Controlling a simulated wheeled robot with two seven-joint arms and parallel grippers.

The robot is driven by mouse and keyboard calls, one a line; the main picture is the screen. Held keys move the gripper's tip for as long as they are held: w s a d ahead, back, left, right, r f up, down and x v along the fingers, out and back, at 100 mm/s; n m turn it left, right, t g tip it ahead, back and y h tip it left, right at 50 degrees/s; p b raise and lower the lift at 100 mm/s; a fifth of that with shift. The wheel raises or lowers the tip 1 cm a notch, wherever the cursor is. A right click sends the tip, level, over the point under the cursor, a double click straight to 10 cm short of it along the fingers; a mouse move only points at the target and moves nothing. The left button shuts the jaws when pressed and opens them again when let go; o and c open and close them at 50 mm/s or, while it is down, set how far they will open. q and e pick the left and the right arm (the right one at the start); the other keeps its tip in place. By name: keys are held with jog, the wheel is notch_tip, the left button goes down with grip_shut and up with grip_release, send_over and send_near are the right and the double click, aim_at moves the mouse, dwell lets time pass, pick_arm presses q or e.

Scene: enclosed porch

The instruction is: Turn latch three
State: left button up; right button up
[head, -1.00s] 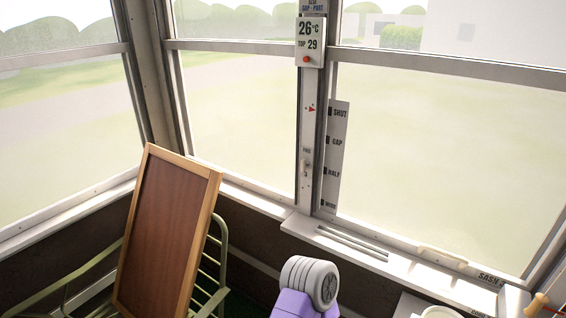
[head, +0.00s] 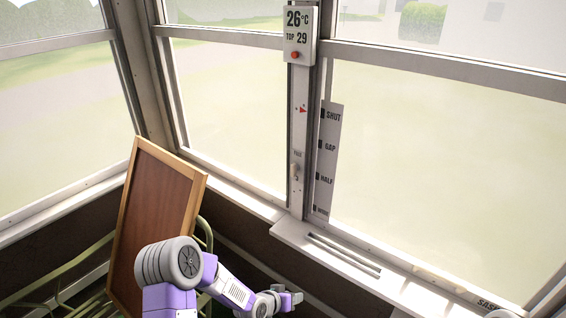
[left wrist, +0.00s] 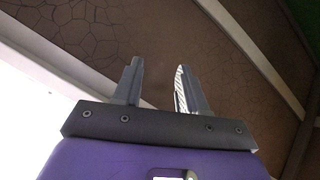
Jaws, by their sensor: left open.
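A small pale lever (head: 294,172) sits on the white window post, under a red arrow mark. Its label is too small to read, and I cannot tell whether it is latch three. A scale strip (head: 327,160) beside the post reads SHUT, GAP, HALF and a blurred lowest word. My left gripper (head: 294,297) is low in the head view, in front of the dark wall below the sill and well below the lever. In the left wrist view its two fingers (left wrist: 158,68) are apart with nothing between them.
A sign box (head: 299,34) reading 26°C tops the post. A white sill (head: 300,245) with slots runs right of the post's foot. A wood-framed board (head: 157,210) leans on a green metal chair (head: 60,280) at left.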

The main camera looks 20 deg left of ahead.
pick_arm(q)
jog(key=w+a+r+m+t+p, duration=0.1)
jog(key=w+a+r+t, duration=0.2)
jog(key=w+r, duration=0.45)
jog(key=w+a+r+m+t+p, duration=0.15)
jog(key=w+r, duration=0.25)
jog(key=r, duration=0.6)
jog(key=m+t+h+p, duration=0.1)
jog(key=m+t+h, duration=0.1)
jog(key=t, duration=0.2)
send_near(292, 170)
jog(key=x, duration=0.3)
jog(key=shift+p+x, duration=0.35)
jog(key=shift+x, duration=2.9)
pick_arm(e)
jog(key=shift+r, duration=2.7)
pick_arm(q)
jog(key=shift+f, duration=0.1)
grip_shut()
